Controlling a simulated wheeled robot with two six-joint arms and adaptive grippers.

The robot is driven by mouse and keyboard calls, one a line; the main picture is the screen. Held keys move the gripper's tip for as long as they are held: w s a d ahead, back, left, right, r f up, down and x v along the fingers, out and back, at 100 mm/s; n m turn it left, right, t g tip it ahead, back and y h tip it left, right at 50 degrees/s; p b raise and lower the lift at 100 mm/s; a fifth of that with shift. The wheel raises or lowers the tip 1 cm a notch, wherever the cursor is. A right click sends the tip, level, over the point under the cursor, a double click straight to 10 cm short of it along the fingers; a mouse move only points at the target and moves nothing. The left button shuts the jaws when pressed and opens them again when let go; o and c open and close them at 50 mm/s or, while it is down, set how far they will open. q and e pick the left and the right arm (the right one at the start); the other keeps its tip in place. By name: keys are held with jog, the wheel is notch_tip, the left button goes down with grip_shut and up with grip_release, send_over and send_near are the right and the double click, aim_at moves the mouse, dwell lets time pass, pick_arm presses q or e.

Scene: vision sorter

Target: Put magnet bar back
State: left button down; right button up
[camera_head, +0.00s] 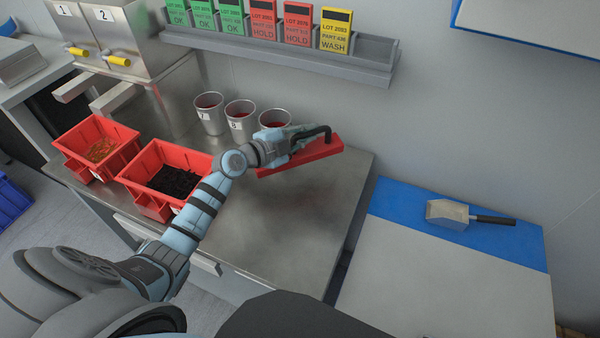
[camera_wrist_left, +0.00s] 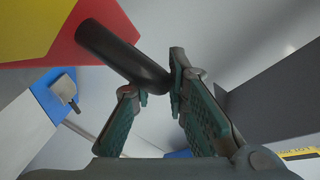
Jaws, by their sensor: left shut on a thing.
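The magnet bar (camera_head: 323,150) is a red bar with a black bent handle (camera_head: 318,131). My left gripper (camera_head: 298,138) is shut on the black handle, near the back of the steel table and just right of the metal cups. In the left wrist view the dark handle (camera_wrist_left: 122,52) runs up to the fingertips (camera_wrist_left: 158,84), with the red face of the bar and a yellow area behind it. Whether the bar touches the table or hangs just above it, I cannot tell. My right gripper is not in view.
Several metal cups (camera_head: 240,120) stand left of the bar. Two red bins (camera_head: 165,180) with contents sit on the table's left. A grey wall rack (camera_head: 290,62) holds coloured lot cards. A scoop (camera_head: 450,213) lies on the blue strip at right. The table's front right is clear.

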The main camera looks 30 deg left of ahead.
aim_at(304, 156)
pick_arm(q)
notch_tip(304, 156, down, 8)
jog(key=b, duration=0.4)
jog(key=shift+a+f+b, duration=0.1)
jog(key=shift+a+b, duration=0.05)
jog(key=shift+b, duration=0.15)
jog(key=shift+s, duration=0.1)
jog(key=c, duration=1.6)
grip_release()
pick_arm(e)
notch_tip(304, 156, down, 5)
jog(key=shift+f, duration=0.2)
pick_arm(q)
jog(key=shift+o, duration=0.2)
jog(key=p+v, duration=0.3)
jog(key=v, duration=0.8)
jog(key=shift+s, duration=0.1)
jog(key=shift+s+a+r, duration=0.1)
jog(key=shift+s+r, duration=0.15)
jog(key=shift+s, duration=0.15)
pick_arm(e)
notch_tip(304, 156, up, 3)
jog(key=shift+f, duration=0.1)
